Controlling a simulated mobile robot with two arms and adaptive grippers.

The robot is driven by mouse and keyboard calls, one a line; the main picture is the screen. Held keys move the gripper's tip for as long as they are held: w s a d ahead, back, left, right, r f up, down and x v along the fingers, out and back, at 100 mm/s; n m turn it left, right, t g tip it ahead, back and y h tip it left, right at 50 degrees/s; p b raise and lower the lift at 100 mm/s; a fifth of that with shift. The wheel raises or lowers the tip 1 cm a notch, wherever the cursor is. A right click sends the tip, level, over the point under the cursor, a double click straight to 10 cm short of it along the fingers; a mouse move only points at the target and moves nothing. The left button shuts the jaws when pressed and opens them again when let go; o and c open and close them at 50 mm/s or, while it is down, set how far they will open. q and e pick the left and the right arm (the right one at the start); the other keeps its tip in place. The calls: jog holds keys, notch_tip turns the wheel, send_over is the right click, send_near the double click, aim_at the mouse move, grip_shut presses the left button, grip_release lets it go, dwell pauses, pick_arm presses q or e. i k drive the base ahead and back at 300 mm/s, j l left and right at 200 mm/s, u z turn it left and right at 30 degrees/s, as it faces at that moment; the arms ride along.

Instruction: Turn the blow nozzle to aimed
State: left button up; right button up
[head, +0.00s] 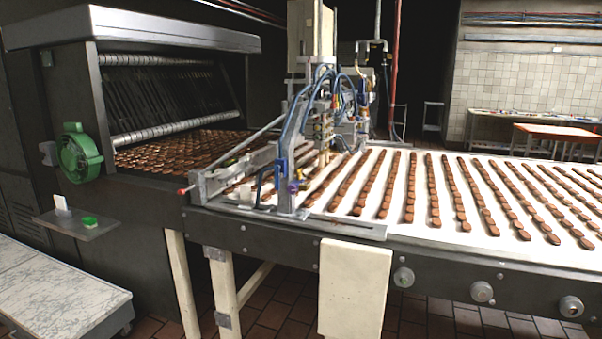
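A depositing machine (325,110) with blue hoses and grey brackets stands over the near end of the conveyor. A thin grey rod with a red tip (183,191) sticks out to the left from its side, over the conveyor's corner. A small purple part (293,187) sits low on the grey upright. I cannot tell for sure which part is the blow nozzle, or how it is aimed. Neither of my grippers is in view.
A white conveyor belt (480,236) with rows of brown biscuits runs right. A dark oven-like machine (150,45) with a green wheel (80,153) stands left. A small shelf (90,229) holds a green block (89,221). A marble-topped cart (55,295) is at lower left.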

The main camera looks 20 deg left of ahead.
aim_at(299, 174)
jog(key=i+l+u, duration=0.1)
jog(key=i+l, duration=0.2)
jog(key=i+l+u, duration=0.15)
jog(key=l, duration=0.25)
jog(key=i+l+u, duration=0.1)
jog(key=i+l, duration=0.25)
